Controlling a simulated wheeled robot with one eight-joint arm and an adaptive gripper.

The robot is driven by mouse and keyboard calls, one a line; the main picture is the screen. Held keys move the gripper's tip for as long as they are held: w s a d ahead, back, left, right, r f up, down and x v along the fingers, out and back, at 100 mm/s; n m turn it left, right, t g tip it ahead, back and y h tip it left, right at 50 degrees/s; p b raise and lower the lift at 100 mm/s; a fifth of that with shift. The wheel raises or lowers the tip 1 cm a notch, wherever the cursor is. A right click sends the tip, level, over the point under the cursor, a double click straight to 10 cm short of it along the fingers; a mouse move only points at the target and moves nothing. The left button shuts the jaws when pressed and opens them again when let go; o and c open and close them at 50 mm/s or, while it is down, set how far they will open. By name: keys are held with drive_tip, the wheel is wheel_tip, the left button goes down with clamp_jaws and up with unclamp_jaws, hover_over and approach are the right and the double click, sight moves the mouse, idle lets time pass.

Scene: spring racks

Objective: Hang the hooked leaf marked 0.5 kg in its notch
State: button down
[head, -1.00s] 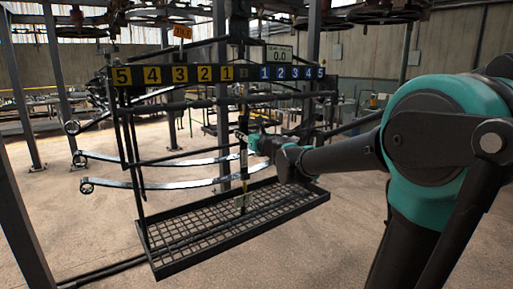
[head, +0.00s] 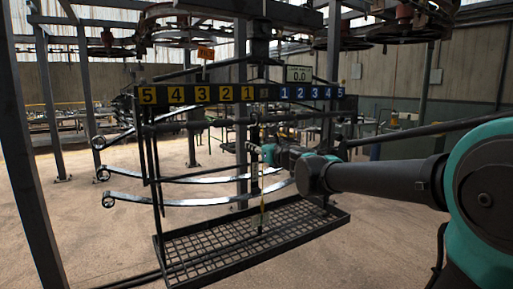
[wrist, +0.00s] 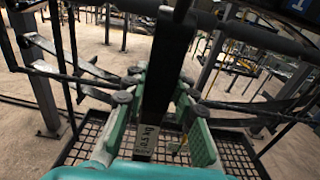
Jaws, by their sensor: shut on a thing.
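My gripper (head: 268,153) is below the middle of the numbered beam (head: 215,94) in the head view. In the wrist view its green fingers (wrist: 163,108) are closed around a dark upright strip, taken to be the hooked leaf (wrist: 167,65). The beam has yellow plates 5 to 1 on the left and blue plates 1 to 5 on the right. The leaf's hook and its contact with any notch cannot be made out.
Several curved steel leaves (head: 190,201) with rolled ends stick out to the left. A black mesh tray (head: 165,250) lies below. Grey posts (head: 27,150) stand at the left. Open floor is in front.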

drive_tip(key=x, duration=1)
idle(0.7)
drive_tip(key=shift+w+a, duration=0.2)
drive_tip(key=shift+w, duration=0.05)
idle(0.6)
drive_tip(key=shift+x, duration=2)
drive_tip(key=shift+f, duration=0.1)
drive_tip(key=shift+f, duration=1.1)
